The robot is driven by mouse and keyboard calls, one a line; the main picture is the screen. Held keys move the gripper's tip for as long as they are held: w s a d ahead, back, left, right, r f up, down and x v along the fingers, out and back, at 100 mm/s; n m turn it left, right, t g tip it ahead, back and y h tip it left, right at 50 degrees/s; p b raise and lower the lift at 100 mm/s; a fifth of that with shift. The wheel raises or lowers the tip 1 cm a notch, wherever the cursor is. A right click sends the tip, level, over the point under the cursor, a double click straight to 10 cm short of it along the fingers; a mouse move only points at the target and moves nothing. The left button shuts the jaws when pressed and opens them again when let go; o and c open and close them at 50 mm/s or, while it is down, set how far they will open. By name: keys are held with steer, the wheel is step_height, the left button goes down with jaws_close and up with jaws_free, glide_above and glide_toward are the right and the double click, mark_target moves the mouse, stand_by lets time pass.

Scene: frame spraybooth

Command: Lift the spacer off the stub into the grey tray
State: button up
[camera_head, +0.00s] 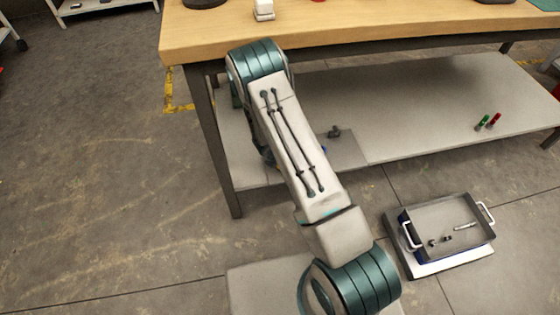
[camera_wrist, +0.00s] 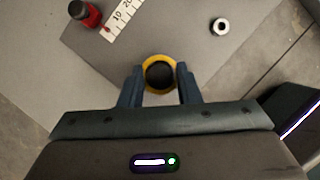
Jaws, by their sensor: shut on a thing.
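The yellow ring-shaped spacer (camera_wrist: 147,64) is in the middle of the wrist view. It surrounds a round black stub top (camera_wrist: 159,76); whether the spacer is seated or raised cannot be told. My gripper (camera_wrist: 159,80) has one finger on each side of the yellow ring and is shut on it. In the head view the gripper, spacer and stub are hidden by my arm.
A wooden-topped bench (camera_head: 370,24) stands above a lower shelf (camera_head: 400,110). Red and green items (camera_head: 488,122) lie on the shelf. A dark object (camera_wrist: 287,110) is at the right.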

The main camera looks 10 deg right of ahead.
steer(key=shift+r+p, duration=1.4)
steer(key=shift+r, duration=0.6)
